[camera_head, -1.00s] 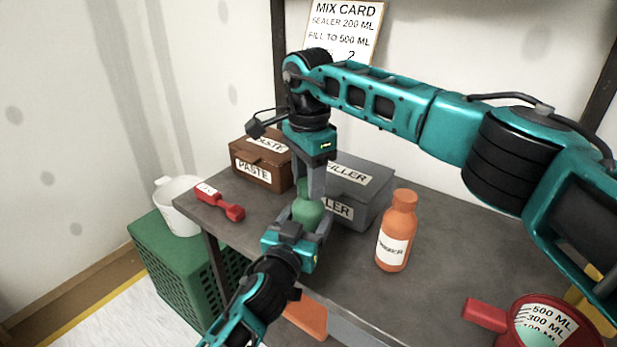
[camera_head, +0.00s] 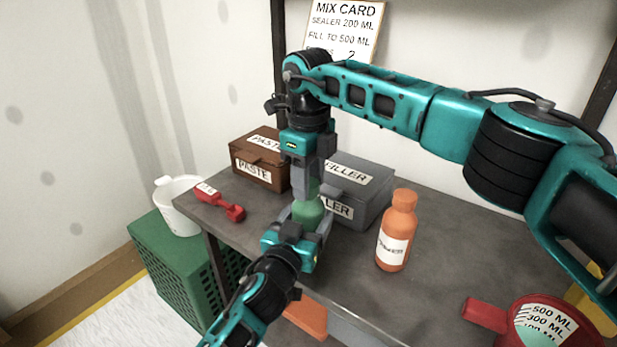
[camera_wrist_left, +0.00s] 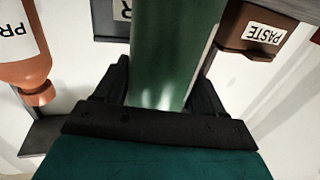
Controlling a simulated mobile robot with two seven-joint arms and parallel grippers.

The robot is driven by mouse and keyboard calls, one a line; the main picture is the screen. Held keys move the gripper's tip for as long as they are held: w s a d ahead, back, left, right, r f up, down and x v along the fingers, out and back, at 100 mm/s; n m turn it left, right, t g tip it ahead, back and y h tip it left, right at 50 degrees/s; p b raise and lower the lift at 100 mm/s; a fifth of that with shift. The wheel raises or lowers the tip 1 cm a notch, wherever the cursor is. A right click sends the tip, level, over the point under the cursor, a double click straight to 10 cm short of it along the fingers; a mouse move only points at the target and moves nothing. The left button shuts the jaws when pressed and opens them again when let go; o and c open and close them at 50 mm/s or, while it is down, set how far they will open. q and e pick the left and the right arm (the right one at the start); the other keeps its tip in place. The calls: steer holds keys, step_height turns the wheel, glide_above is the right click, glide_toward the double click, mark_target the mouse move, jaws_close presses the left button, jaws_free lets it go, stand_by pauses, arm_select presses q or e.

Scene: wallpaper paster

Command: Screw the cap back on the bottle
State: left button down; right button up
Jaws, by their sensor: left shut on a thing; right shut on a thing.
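The green bottle (camera_head: 308,212) stands upright at the front edge of the table. My left gripper (camera_head: 306,222) is shut around its body from the front. The green bottle also fills the middle of the left wrist view (camera_wrist_left: 172,55), between the left fingers (camera_wrist_left: 165,95). My right gripper (camera_head: 315,183) points down from above and is shut at the bottle's top. Its fingers cover most of the cap there, so I cannot tell the cap from the neck or how it sits.
An orange bottle (camera_head: 398,225) stands close to the right. A grey filler box (camera_head: 373,205) and brown paste box (camera_head: 262,178) are behind. A red tool (camera_head: 222,203) lies left. A red measuring container (camera_head: 515,318) is at front right. The table's right middle is clear.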

steer(key=m, duration=0.5)
steer(key=shift+m, duration=0.4)
steer(key=o, duration=1.2)
steer(key=shift+c, duration=0.2)
steer(key=shift+r, duration=0.1)
steer(key=shift+r, duration=2.15)
steer(key=shift+c, duration=0.4)
step_height(320, 180, up, 4)
steer(key=n, duration=0.5)
steer(key=shift+f, duration=0.25)
